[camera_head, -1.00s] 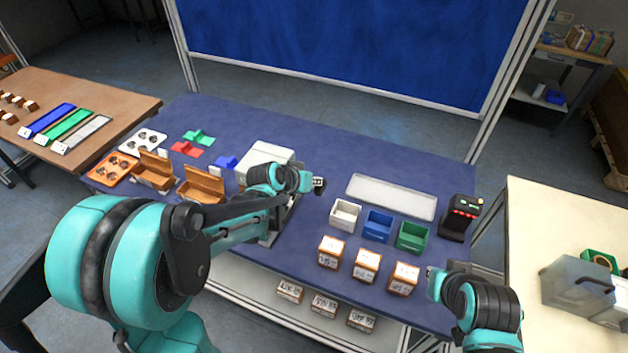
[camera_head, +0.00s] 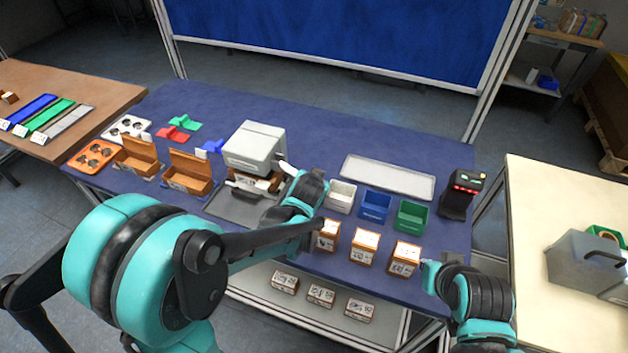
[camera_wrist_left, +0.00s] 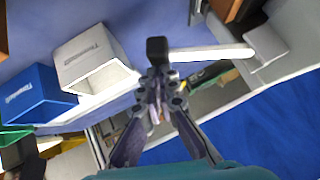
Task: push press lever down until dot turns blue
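The press (camera_head: 254,148) is a light grey box-like machine on the blue table, with a brown box (camera_head: 256,183) under its head. Its lever (camera_head: 287,168) sticks out on the right side. In the left wrist view the lever (camera_wrist_left: 212,53) is a white bar ending in a black knob (camera_wrist_left: 157,49). My left gripper (camera_wrist_left: 155,84) has its fingers together just beside the knob; I cannot tell whether they touch it. In the head view my left wrist hides the fingertips. I cannot make out the dot.
White (camera_head: 341,197), blue (camera_head: 375,205) and green bins (camera_head: 411,215) stand right of the press, with labelled boxes (camera_head: 364,248) in front. A long pale tray (camera_head: 388,177) lies behind them. A black device (camera_head: 460,194) with red lights stands at the right edge.

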